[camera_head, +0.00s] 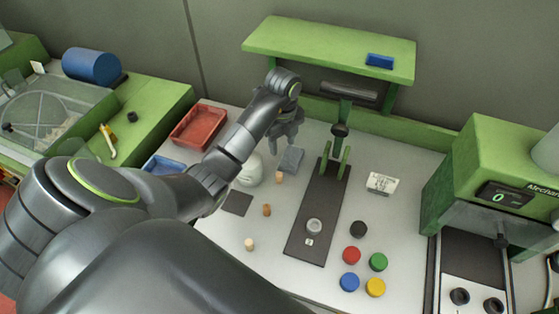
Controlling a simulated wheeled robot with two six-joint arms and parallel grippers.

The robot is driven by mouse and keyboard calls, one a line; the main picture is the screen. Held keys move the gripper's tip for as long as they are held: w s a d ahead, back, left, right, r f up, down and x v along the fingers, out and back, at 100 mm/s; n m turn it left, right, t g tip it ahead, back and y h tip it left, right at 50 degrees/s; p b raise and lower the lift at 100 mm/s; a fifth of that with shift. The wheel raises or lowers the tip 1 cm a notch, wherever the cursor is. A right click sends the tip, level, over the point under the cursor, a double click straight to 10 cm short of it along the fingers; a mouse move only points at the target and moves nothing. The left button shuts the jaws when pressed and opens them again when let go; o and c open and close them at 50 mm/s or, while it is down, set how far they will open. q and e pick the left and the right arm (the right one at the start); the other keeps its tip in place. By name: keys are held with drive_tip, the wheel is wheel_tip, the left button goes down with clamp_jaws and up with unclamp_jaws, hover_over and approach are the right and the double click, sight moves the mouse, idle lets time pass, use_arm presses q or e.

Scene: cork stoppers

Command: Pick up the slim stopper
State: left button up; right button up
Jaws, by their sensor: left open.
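Three small cork stoppers stand on the white table in a slanting row. A tan one (280,177) is farthest back, a browner, narrow-looking one (266,210) is in the middle, and a pale one (249,244) is nearest. At this size I cannot tell for sure which is the slim one. My left gripper (286,140) is open and empty, pointing down behind the row, nearest the back stopper and apart from it. My right gripper is not in view.
A grey block (291,160) and a white rounded jar (250,170) flank the back stopper. A dark press base (306,240) stands to the right. Coloured caps (352,255) lie front right, a red tray (198,127) back left. A green shelf (330,50) overhangs the back.

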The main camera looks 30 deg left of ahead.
use_arm(q)
drive_tip(key=b, duration=0.9)
hover_over(279, 174)
drive_tip(key=d, duration=0.1)
wheel_tip(279, 174, down, 10)
drive_tip(key=shift+w+f, duration=0.1)
drive_tip(key=shift+w, duration=0.05)
drive_tip(key=shift+a+f+b, duration=0.15)
drive_tip(key=shift+f+b, duration=0.8)
drive_tip(key=shift+b, duration=0.15)
drive_tip(key=shift+s+a+f+b, duration=0.15)
drive_tip(key=shift+f+b, duration=0.25)
drive_tip(key=shift+f, duration=0.2)
drive_tip(key=shift+s+a+f+b, duration=0.15)
drive_tip(key=shift+f+b, duration=0.25)
drive_tip(key=shift+f, duration=0.2)
drive_tip(key=shift+w+f+p, duration=0.1)
drive_tip(key=shift+f+p, duration=0.2)
drive_tip(key=shift+p, duration=0.3)
drive_tip(key=shift+f, duration=0.4)
clamp_jaws()
